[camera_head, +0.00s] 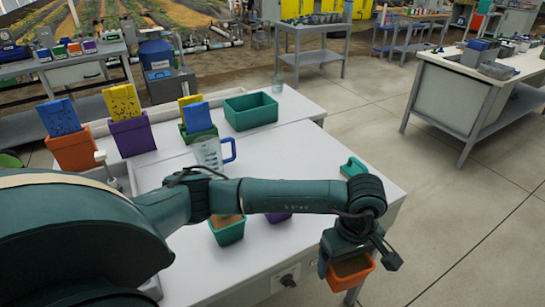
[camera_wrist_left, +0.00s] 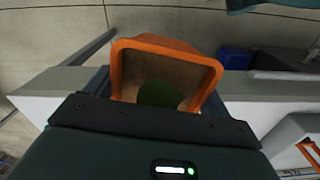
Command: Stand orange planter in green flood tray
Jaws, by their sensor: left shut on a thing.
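The orange planter (camera_head: 349,273) hangs in my left gripper (camera_head: 357,257), beyond the right front edge of the white table. In the left wrist view the planter (camera_wrist_left: 214,82) shows its open top, with a brown inside and a round green patch in it. The left gripper is shut on it; the fingertips are mostly hidden. An open, empty-looking green tray (camera_head: 251,111), likely the flood tray, stands at the table's back right corner, far from the gripper. My right gripper is in neither view.
A clear jug with a blue handle (camera_head: 208,152) stands mid-table. Orange (camera_head: 75,150) and purple (camera_head: 131,135) containers stand back left. A teal pot (camera_head: 228,232) and a purple pot (camera_head: 278,217) are partly under my arm. A teal item (camera_head: 353,166) lies near the right edge.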

